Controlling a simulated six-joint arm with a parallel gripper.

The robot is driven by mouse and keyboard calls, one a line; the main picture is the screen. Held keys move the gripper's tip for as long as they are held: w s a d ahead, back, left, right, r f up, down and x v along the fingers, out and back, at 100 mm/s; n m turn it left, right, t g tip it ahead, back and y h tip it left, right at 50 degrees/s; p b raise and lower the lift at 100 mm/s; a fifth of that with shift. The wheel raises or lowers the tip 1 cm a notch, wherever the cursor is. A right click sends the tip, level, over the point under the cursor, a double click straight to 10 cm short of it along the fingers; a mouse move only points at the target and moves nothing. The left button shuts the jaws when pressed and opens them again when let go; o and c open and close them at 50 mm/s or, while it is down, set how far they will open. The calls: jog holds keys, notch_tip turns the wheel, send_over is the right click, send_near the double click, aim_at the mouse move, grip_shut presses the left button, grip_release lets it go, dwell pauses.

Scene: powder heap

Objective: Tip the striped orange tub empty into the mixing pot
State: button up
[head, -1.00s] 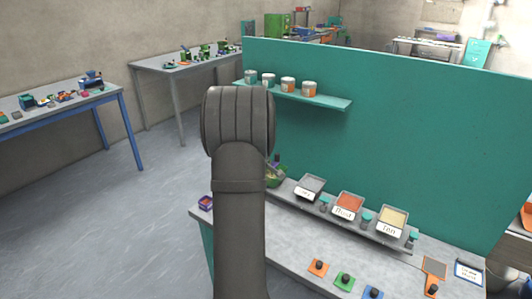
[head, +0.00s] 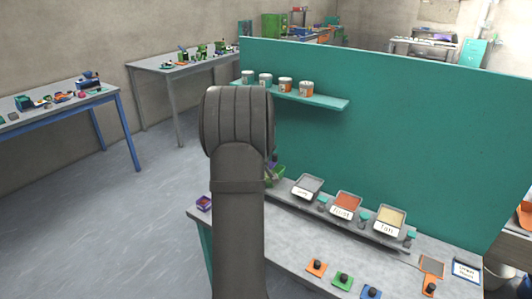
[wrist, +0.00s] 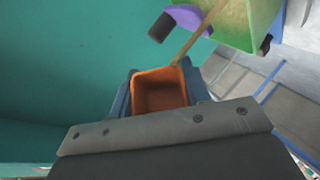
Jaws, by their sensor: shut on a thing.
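An orange tub (wrist: 160,76) sits between the blue fingers of my gripper (wrist: 160,94) in the wrist view, shut on it. Its open mouth faces the camera and its inside is dark orange. I cannot tell whether powder is in it, and no stripes show. A green vessel (wrist: 236,22) with purple and dark parts is at the upper right of the wrist view, apart from the tub. A tan stick crosses its near side. A green vessel also shows in the head view (head: 276,174), partly behind my arm; it may be the mixing pot. My arm hides the gripper there.
Grey, orange-red and yellowish trays (head: 345,206) with labels stand in a row on the bench (head: 300,235). Small knobbed orange, green and blue pieces (head: 343,281) lie in front. A teal panel (head: 400,130) with a shelf of cans (head: 285,86) rises behind. A purple box (head: 204,202) is left of my arm.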

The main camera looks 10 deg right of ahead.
jog(key=shift+s+d+m, duration=0.1)
jog(key=shift+d+m, duration=0.15)
jog(key=shift+m, duration=0.65)
jog(key=shift+s+d+m, duration=0.15)
jog(key=shift+d+m, duration=0.05)
jog(key=shift+m, duration=1)
jog(key=shift+s+a+f+m, duration=0.1)
jog(key=shift+s+m, duration=0.1)
jog(key=shift+m, duration=1.1)
